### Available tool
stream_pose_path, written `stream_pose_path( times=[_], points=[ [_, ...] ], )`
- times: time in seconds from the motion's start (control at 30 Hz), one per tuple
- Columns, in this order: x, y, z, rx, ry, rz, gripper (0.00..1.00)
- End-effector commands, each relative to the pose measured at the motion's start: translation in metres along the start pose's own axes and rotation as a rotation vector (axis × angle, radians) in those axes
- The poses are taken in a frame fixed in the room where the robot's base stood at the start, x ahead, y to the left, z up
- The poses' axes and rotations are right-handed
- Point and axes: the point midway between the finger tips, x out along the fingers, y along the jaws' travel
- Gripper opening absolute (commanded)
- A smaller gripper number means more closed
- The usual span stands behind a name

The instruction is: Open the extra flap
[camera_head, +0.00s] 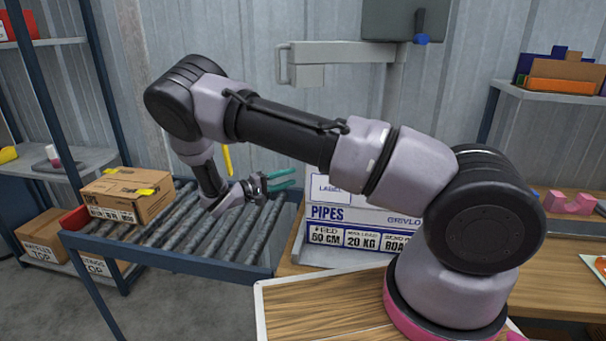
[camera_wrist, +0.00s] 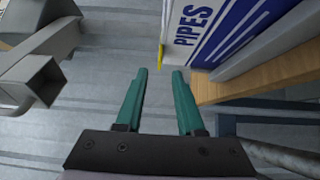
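My gripper (camera_head: 282,180) has two teal fingers, set apart with nothing between them. In the wrist view the open fingers (camera_wrist: 160,72) point toward a thin yellow strip (camera_wrist: 161,56), which lies just beyond the tips beside the PIPES box. A yellow strip (camera_head: 227,158) also shows in the head view, left of the gripper. The white and blue PIPES box (camera_head: 350,213) stands just right of my gripper, partly hidden by my arm. It also shows at the upper right of the wrist view (camera_wrist: 222,38). I cannot make out which part is the extra flap.
A cardboard box (camera_head: 128,195) with yellow pieces sits on the roller conveyor (camera_head: 200,230). A grey bracket (camera_head: 340,52) stands behind my arm. A wooden table (camera_head: 325,305) is in front. Shelves (camera_head: 50,157) stand at the left. The conveyor's middle rollers are clear.

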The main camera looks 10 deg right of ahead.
Motion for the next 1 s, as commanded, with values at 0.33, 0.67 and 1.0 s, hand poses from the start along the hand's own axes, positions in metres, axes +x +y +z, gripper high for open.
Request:
stream_pose_path(
  times=[0.33, 0.67, 1.0],
  points=[
    [0.056, 0.000, 0.000, 0.000, -0.002, -0.001, 0.38],
    [0.064, 0.000, 0.000, 0.001, 0.000, -0.002, 0.38],
    [0.064, 0.000, 0.000, 0.001, 0.000, -0.002, 0.00]
  ],
)
